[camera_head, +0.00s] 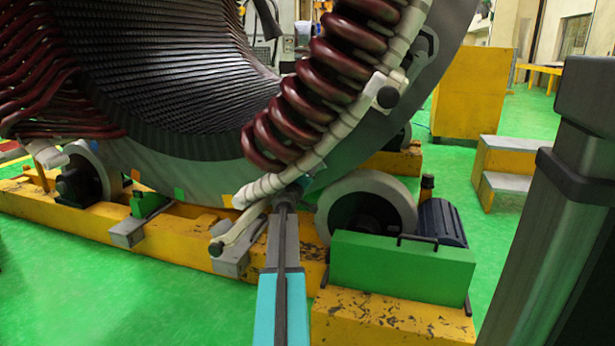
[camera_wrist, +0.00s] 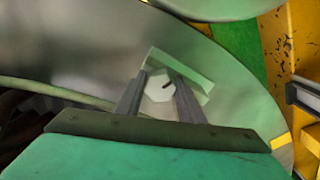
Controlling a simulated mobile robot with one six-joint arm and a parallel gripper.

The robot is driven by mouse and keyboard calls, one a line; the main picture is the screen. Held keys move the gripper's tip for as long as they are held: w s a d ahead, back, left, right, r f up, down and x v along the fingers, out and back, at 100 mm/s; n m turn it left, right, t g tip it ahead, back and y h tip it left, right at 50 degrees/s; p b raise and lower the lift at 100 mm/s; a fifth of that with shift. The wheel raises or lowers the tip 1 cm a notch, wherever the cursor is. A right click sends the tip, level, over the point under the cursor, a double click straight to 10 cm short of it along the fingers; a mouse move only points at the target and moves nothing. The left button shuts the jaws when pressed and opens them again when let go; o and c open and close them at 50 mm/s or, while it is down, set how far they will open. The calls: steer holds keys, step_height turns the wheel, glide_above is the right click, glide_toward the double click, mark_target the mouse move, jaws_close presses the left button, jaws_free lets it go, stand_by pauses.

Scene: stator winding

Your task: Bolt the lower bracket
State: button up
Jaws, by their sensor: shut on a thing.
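My gripper (camera_wrist: 158,88) is shut on a pale hexagonal bolt (camera_wrist: 158,90) in the wrist view, one finger on each side of it. The lower bracket (camera_wrist: 196,68), a pale angled plate, shows just beyond the bolt against the grey stator face. I cannot tell whether the bolt touches the bracket. In the head view my gripper (camera_head: 291,192) is at the lower edge of the stator (camera_head: 215,172), near the lower end of the white-wrapped ring (camera_head: 327,142). The bolt and bracket are largely hidden there by my gripper.
A grey roller (camera_head: 374,192) and a green block (camera_head: 400,268) stand on the yellow base (camera_head: 400,322), right of my arm. A pale bar (camera_head: 236,228) sticks out left of my arm. Dark red coils (camera_head: 318,90) rise above. Green floor (camera_head: 95,295) is clear at lower left.

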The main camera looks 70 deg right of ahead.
steer(key=shift+d+r+m, duration=0.2)
steer(key=shift+m, duration=0.1)
steer(key=o, duration=1.1)
steer(key=shift+f, duration=0.1)
steer(key=shift+c, duration=0.2)
steer(key=shift+a+f, duration=0.1)
steer(key=shift+a, duration=0.2)
steer(key=a+p, duration=0.3)
steer(key=a, duration=1)
steer(key=shift+s+a, duration=0.15)
steer(key=shift+s, duration=0.3)
